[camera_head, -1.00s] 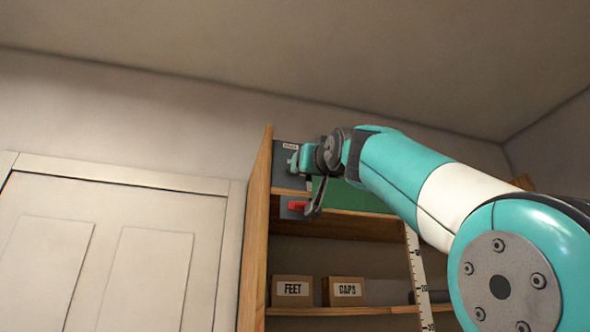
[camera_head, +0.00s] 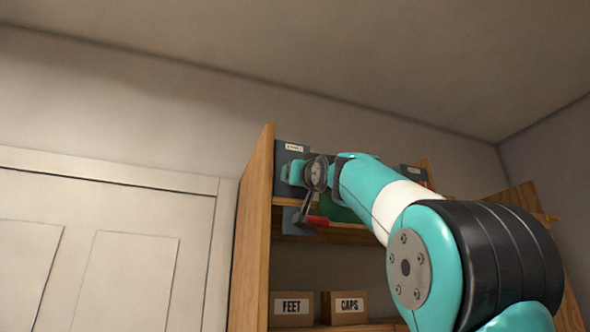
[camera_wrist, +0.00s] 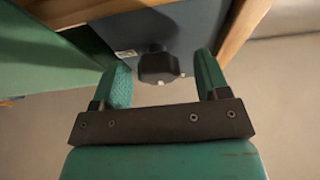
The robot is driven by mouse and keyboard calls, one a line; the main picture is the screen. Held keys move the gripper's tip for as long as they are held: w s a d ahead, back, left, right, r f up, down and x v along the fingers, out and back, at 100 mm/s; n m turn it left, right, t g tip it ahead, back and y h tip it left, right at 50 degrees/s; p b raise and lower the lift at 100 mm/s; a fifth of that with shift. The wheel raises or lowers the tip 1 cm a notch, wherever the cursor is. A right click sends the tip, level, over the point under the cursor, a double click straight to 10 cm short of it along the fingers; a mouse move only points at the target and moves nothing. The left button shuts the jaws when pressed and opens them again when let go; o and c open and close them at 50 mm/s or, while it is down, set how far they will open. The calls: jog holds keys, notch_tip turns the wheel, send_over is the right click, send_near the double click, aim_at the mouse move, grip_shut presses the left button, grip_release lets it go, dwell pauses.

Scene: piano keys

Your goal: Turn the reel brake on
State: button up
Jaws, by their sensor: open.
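A blue-grey panel (camera_head: 284,158) with a small white label is fixed at the upper left of the wooden shelf unit. The label is too small to read surely. In the wrist view, a black knob (camera_wrist: 159,66) stands out from this panel (camera_wrist: 185,25). My gripper (camera_head: 289,172) is at the panel. In the wrist view, its two teal fingers (camera_wrist: 160,75) are open, one on each side of the knob. Gaps show between knob and fingers, so it is not clamped. In the head view my gripper hides the knob.
A red handle (camera_head: 318,221) on a grey plate sits just below my gripper. A green board (camera_head: 343,214) is to the right. The wooden side wall (camera_head: 252,230) stands close at left. Boxes marked FEET (camera_head: 291,307) and CAPS (camera_head: 349,305) sit lower down.

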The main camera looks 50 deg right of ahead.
jog(key=shift+w+d+r, duration=0.1)
jog(key=shift+w+d, duration=0.1)
jog(key=shift+d, duration=0.05)
jog(key=c, duration=0.9)
